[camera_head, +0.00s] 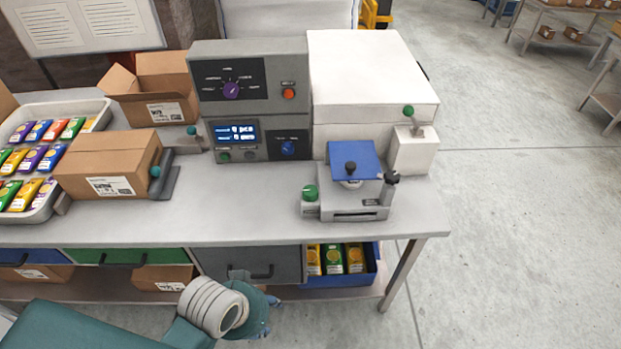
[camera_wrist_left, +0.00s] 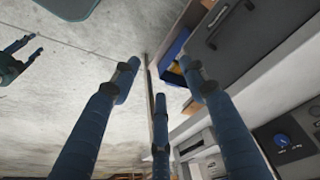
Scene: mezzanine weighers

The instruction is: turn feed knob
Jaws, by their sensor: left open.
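A grey control box stands at the back of the bench with two knobs. A purple knob (camera_head: 231,90) is on its upper panel, amid small labels. A blue knob (camera_head: 288,147) is on the lower panel, right of a lit display; a blue knob also shows in the left wrist view (camera_wrist_left: 282,140). I cannot read which is the feed knob. My left gripper (camera_head: 266,318) is low in front of the bench, below the worktop and apart from both knobs. In the left wrist view its blue fingers (camera_wrist_left: 155,85) are spread and empty. Part of what looks like my right gripper (camera_wrist_left: 22,58) shows small at the far left.
The bench front edge (camera_head: 220,240) and a grey drawer (camera_head: 249,262) are near my left gripper. A blue bin (camera_head: 340,281) with packets sits below. A small device with a blue top (camera_head: 352,162) stands right of the box. Cartons and a packet tray (camera_head: 60,195) fill the left.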

